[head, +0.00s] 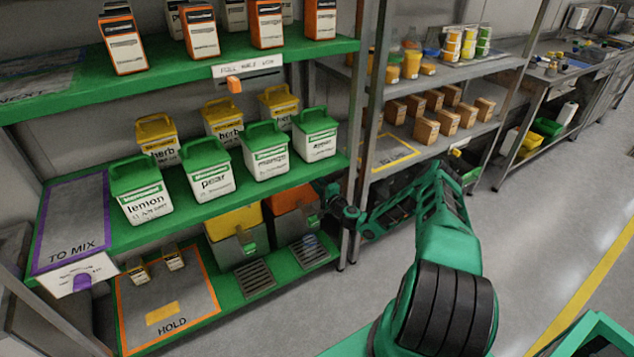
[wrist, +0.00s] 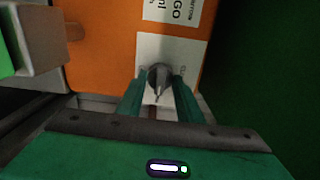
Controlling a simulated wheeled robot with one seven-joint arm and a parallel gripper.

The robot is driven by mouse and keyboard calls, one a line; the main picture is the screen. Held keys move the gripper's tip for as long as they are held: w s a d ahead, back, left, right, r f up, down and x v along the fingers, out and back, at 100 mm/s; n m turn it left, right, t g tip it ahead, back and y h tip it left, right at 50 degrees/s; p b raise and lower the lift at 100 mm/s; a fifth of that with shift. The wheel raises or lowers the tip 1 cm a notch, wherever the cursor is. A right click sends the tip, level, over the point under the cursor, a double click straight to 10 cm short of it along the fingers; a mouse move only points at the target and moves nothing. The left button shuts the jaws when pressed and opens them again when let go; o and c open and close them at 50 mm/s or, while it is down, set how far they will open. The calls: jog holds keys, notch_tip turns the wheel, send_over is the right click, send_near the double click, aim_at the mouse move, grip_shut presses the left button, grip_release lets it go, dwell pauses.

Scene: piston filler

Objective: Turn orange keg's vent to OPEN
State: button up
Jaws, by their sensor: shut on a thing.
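The orange keg (head: 288,198) stands on the lower shelf at its right end, partly hidden by my arm. Below the label is a pale plate with the dark grey vent knob (wrist: 158,76). My gripper (wrist: 158,88) is shut on the knob, one green finger on each side. In the head view my gripper (head: 322,204) is at the keg's right front. The plate's markings are too small and covered to read, so I cannot tell the vent's setting.
A yellow keg (head: 233,220) stands just left of the orange one. Two drain grates (head: 253,278) lie on the shelf before the kegs. The grey shelf post (head: 355,150) is close to my arm. Green-lidded tubs (head: 264,150) sit on the shelf above. The right floor is clear.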

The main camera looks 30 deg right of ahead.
jog(key=shift+s+d+f, duration=0.1)
jog(key=shift+f, duration=0.2)
jog(key=o, duration=1)
jog(key=shift+o, duration=0.2)
jog(key=shift+r, duration=0.1)
jog(key=s, duration=1)
jog(key=shift+s+d, duration=0.15)
jog(key=shift+s, duration=0.1)
